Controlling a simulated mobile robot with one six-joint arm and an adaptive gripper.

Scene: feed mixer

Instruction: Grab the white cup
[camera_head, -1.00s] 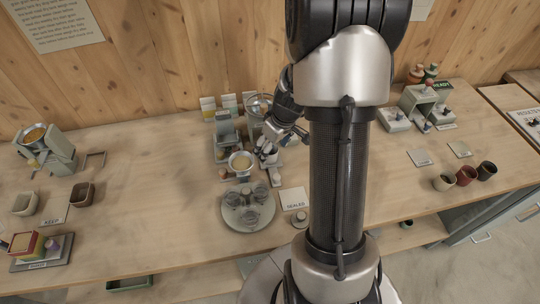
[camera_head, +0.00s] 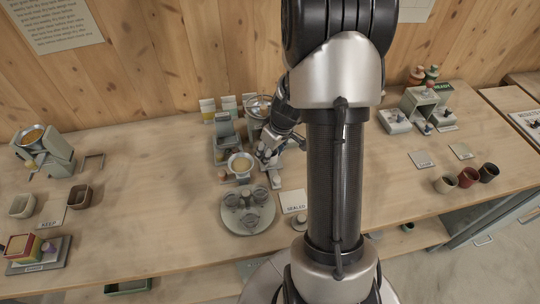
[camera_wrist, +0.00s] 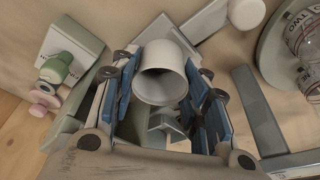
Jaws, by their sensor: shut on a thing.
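A white cup (camera_wrist: 162,78), open at its near end and hollow, shows in the wrist view between the blue-padded fingers of my gripper (camera_wrist: 166,88). The pads lie along its left and right sides and my gripper is shut on it. In the head view my gripper (camera_head: 268,155) is low over the table, just right of a grey machine with a round bowl. The cup is too small there to make out clearly, and its far end is hidden in the wrist view.
A grey round tray (camera_head: 247,225) with clear jars stands in front of the gripper. A card marked SEALED (camera_head: 293,201) lies to its right. The grey machine (camera_head: 225,140) is close on the left. Cream, red and dark cups (camera_head: 467,178) stand at the right.

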